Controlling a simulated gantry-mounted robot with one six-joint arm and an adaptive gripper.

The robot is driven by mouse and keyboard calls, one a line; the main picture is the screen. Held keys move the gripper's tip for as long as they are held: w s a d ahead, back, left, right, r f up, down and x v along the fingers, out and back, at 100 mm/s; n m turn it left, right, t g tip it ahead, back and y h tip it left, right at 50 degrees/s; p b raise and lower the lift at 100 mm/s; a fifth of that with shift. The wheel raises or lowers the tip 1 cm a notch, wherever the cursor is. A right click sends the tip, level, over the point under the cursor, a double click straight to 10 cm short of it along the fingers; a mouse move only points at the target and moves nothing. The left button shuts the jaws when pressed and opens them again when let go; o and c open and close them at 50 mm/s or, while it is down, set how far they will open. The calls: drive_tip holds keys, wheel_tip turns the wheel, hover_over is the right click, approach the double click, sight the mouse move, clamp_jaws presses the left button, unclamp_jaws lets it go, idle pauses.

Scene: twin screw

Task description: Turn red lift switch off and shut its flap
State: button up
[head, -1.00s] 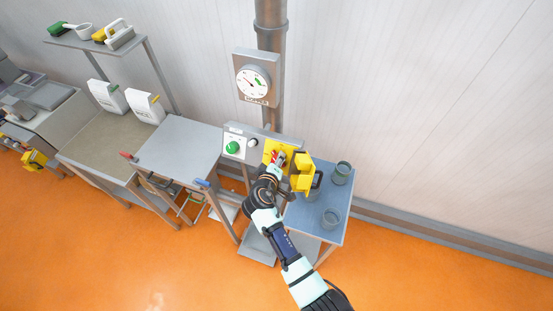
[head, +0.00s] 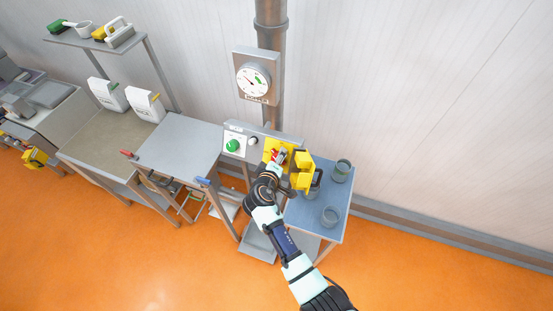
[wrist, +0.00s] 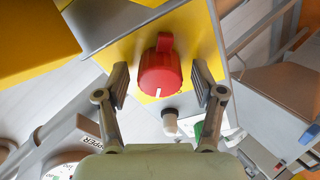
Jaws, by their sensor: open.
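The red switch (wrist: 160,72) is a rotary knob on a yellow plate (wrist: 200,32). A white mark shows on its rim. My gripper (wrist: 161,80) is open, with one finger on each side of the knob; gaps show between the fingers and the knob. In the head view my gripper (head: 277,166) is at the yellow switch box, and its fingers partly cover the knob. The yellow flap (head: 303,172) stands open to the right of the switch; it also shows as a yellow panel at the upper left of the wrist view (wrist: 30,40).
The grey control panel (head: 256,130) also carries a green button (head: 232,146) and a small knob (head: 253,141). A round gauge (head: 253,81) hangs above it. A blue-grey table (head: 333,192) with several cups stands at the right. A grey table (head: 180,145) stands left.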

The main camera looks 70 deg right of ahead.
drive_tip(key=v, duration=1.2)
